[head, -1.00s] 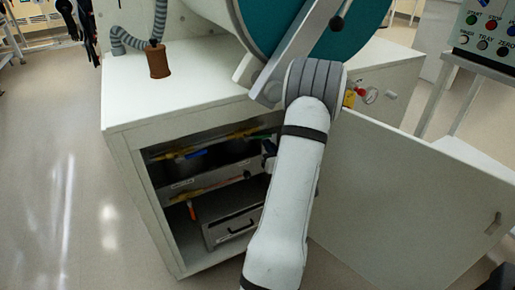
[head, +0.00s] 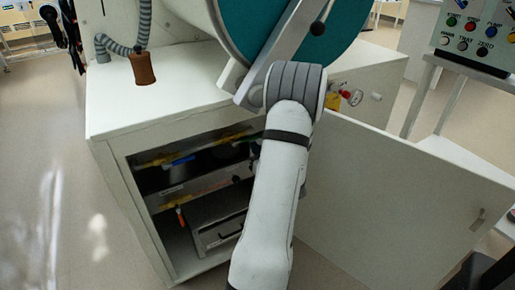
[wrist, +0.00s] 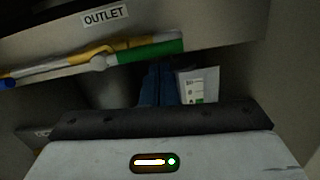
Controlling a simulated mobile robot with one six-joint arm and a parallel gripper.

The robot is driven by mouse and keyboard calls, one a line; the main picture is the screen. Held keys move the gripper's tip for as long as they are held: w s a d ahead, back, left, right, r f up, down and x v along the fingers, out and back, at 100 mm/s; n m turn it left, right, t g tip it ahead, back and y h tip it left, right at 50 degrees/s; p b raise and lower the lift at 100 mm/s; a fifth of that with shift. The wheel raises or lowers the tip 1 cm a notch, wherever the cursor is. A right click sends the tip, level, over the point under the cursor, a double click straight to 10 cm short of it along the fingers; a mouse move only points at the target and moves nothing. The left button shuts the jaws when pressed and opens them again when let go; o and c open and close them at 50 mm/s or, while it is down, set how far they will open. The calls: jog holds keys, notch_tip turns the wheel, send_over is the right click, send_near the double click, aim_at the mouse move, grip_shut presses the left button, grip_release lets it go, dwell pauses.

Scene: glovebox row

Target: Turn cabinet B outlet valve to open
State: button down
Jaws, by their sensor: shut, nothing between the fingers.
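In the wrist view, an OUTLET label (wrist: 105,15) is on a grey panel. Below it runs a yellow pipe (wrist: 75,62) with a green valve handle (wrist: 148,51) lying roughly along the pipe. My gripper (wrist: 160,72) has its dark fingers together, pointing inward just below the green handle. I cannot tell whether they touch it. In the head view, the open cabinet (head: 125,180) shows an upper yellow pipe with a blue handle (head: 180,161) and a lower pipe with an orange handle (head: 180,216).
The cabinet door (head: 400,200) stands open to the right of my arm. A grey case with a handle (head: 220,222) sits low inside the cabinet. A white tag (wrist: 200,84) is behind my fingers. A control box (head: 480,35) stands at the upper right. Floor is clear on the left.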

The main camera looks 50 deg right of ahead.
jog(key=s+a+f, duration=0.4)
jog(key=s, duration=0.6)
jog(key=shift+f, duration=0.15)
dwell(0.4)
